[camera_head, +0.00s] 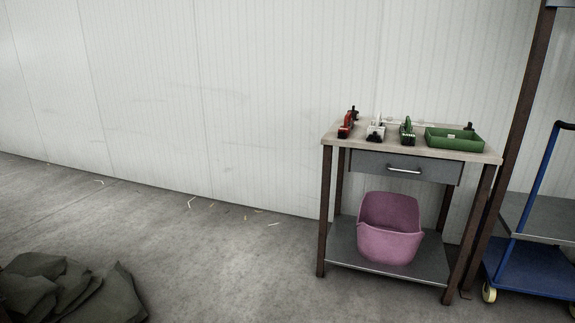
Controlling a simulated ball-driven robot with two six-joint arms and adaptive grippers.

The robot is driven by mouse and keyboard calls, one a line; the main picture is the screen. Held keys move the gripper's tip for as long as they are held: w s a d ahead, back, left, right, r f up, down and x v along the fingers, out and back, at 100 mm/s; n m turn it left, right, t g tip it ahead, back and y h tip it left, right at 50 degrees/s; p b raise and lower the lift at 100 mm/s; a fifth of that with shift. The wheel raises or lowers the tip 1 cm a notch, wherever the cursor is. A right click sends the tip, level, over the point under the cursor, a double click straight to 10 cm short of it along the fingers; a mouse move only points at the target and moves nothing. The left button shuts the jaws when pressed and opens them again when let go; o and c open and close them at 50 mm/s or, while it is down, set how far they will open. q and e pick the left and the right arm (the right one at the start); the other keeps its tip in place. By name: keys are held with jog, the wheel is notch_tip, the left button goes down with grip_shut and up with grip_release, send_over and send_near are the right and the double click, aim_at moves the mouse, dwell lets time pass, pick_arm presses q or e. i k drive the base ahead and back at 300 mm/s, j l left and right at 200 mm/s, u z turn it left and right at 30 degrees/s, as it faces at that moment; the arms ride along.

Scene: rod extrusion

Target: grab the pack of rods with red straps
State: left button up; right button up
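No pack of rods with red straps is visible in the head view. A small red and black tool (346,124) stands on the workbench at the right, but it is not a pack of rods. Neither of my grippers shows in the head view, so their state is hidden.
A workbench (395,145) with a drawer bears several tools and a green tray (453,140). A pink bin (390,229) sits on its lower shelf. A blue cart (535,270) stands at the right. Dark crumpled cloth (70,290) lies bottom left. The floor (220,270) between is mostly clear.

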aim_at(344, 131)
jog(key=i+u, duration=0.25)
jog(key=i, duration=0.6)
jog(key=i+l+u, duration=0.2)
jog(key=i, duration=0.65)
jog(key=j, duration=0.1)
